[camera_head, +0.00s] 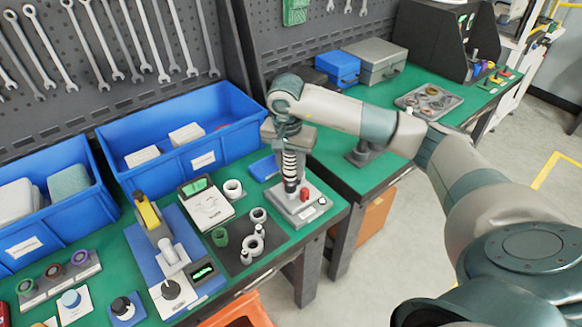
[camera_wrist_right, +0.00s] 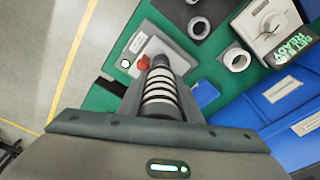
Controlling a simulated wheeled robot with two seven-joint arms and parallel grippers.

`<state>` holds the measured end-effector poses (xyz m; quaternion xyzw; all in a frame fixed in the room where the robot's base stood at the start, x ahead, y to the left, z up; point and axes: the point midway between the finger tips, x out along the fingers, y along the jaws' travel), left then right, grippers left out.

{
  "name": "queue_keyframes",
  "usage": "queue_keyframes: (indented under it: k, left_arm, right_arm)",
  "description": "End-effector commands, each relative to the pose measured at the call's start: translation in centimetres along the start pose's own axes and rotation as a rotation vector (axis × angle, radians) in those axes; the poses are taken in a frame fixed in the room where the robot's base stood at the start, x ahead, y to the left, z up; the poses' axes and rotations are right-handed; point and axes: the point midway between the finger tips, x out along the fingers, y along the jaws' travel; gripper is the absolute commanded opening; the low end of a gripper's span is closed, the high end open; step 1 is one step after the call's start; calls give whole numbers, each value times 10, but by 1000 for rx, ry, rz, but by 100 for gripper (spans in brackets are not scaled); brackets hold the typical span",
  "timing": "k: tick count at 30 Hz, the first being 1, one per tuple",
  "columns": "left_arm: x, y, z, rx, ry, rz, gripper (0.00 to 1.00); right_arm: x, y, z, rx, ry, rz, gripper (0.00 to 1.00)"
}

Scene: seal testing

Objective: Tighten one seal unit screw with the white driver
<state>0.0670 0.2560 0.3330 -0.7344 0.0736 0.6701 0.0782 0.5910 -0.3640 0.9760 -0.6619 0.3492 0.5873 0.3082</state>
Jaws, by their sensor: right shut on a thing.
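My right gripper (camera_head: 290,160) points down over a grey base plate (camera_head: 311,209) near the right end of the front bench. It is shut on a white shaft with dark bands, which I take to be the white driver (camera_wrist_right: 160,96); it stands upright between the fingers. Its dark lower end is at the plate, beside a red knob (camera_head: 305,193); I cannot tell if it touches a screw. The plate (camera_wrist_right: 138,50) and red knob (camera_wrist_right: 143,62) also show in the right wrist view. No screw can be made out. My left gripper is not in view.
A press with a yellow handle (camera_head: 147,212) and a white meter (camera_head: 207,207) stand further left. A blue bin (camera_head: 126,171) is behind. A second bench is at the right.

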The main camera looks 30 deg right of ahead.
Motion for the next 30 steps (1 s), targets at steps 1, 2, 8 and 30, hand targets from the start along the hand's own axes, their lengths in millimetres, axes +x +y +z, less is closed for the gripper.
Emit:
queue_keyframes:
  k: [1,2,8,30]
  left_arm:
    - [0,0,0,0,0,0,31]
    - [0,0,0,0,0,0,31]
    - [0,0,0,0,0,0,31]
    - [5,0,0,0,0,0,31]
  right_arm:
    - [-1,0,0,0,1,-2,4]
    - [-1,0,0,0,1,-2,4]
    - [-1,0,0,0,1,-2,4]
    - [1,0,0,0,1,-1,4]
